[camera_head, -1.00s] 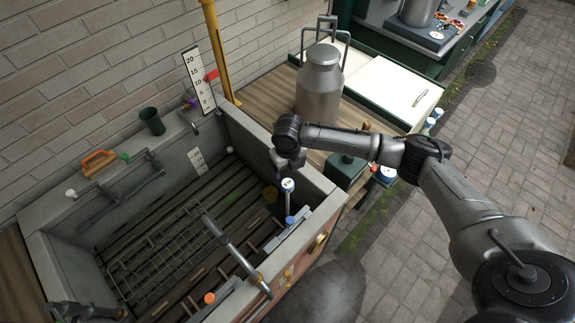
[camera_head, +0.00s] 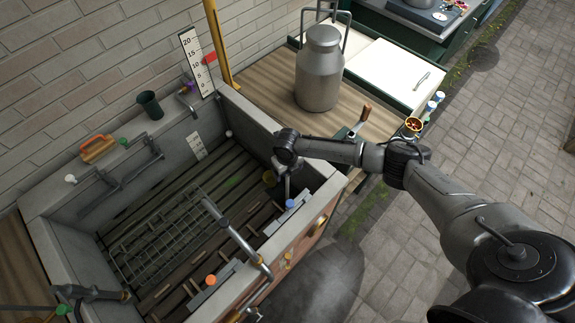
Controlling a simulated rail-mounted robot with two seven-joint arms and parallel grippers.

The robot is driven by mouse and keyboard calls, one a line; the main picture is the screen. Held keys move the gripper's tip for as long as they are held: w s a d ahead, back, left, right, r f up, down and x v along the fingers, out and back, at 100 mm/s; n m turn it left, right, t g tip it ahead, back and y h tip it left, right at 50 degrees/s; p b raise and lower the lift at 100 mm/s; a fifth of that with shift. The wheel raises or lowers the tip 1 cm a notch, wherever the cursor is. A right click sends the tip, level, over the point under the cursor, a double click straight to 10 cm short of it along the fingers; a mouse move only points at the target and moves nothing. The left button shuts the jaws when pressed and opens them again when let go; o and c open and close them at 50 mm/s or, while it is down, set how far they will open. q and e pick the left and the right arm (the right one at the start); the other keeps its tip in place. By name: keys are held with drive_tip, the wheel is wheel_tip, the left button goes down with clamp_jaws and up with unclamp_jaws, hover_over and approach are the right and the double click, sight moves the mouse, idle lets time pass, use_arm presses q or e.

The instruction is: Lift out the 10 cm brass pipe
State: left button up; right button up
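My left gripper (camera_head: 122,296) is low at the left, over the trough's near left corner, away from the yellow piece. Its fingers are too small to read.
The stone trough (camera_head: 55,262) has a slatted floor and wire rack. A grey lever-like bar (camera_head: 230,232) rises at its front wall. A metal churn (camera_head: 320,75) stands on the wooden bench behind. A mug (camera_head: 150,104) and orange-handled brush (camera_head: 97,148) sit on the back ledge.

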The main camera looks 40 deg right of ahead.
drive_tip(key=shift+f, duration=0.3)
drive_tip(key=shift+c, duration=0.4)
